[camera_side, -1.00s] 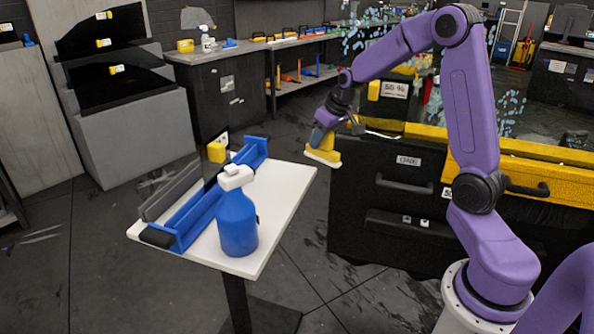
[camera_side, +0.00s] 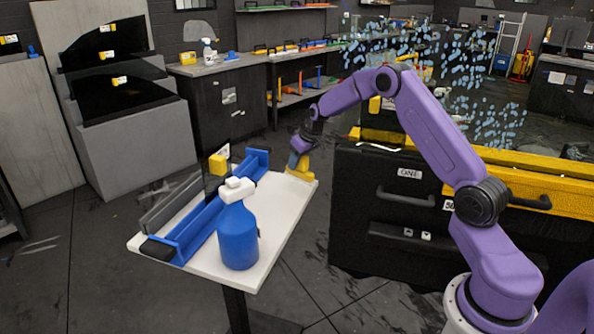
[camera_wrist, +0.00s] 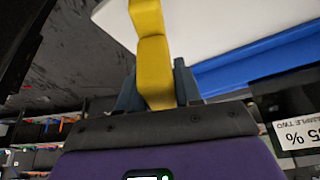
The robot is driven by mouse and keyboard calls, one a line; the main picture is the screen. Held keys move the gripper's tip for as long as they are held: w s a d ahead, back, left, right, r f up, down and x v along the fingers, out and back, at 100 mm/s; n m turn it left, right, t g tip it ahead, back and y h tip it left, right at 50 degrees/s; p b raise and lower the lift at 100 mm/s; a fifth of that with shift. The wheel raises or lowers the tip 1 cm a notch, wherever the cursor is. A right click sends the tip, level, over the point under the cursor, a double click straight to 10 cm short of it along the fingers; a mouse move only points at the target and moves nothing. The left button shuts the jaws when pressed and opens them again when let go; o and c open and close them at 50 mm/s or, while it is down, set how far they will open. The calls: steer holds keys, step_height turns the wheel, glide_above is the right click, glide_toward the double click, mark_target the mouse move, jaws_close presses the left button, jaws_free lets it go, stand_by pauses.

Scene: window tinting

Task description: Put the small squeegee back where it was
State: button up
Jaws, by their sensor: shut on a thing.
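The small squeegee (camera_side: 301,170) is yellow with a pale edge. My gripper (camera_side: 298,158) is shut on it and holds it at the far right corner of the white table (camera_side: 278,245). I cannot tell whether its lower edge touches the table top. In the wrist view the yellow squeegee (camera_wrist: 154,70) stands between my two dark blue-grey fingers (camera_wrist: 156,88), and the white table top (camera_wrist: 215,25) shows just beyond it.
A blue spray bottle (camera_side: 238,237) with a white head stands on the table. A long blue tray (camera_side: 190,235) lies along the table's left side, with a small yellow item (camera_side: 217,165) near it. A black cabinet (camera_side: 385,190) stands to the right.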

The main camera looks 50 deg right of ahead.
mark_target(297, 169)
steer(key=shift+w+d+f, duration=0.1)
steer(key=shift+w+f, duration=0.2)
steer(key=shift+f, duration=1.6)
steer(key=shift+f, duration=0.1)
steer(key=o, duration=1)
steer(key=shift+o, duration=0.2)
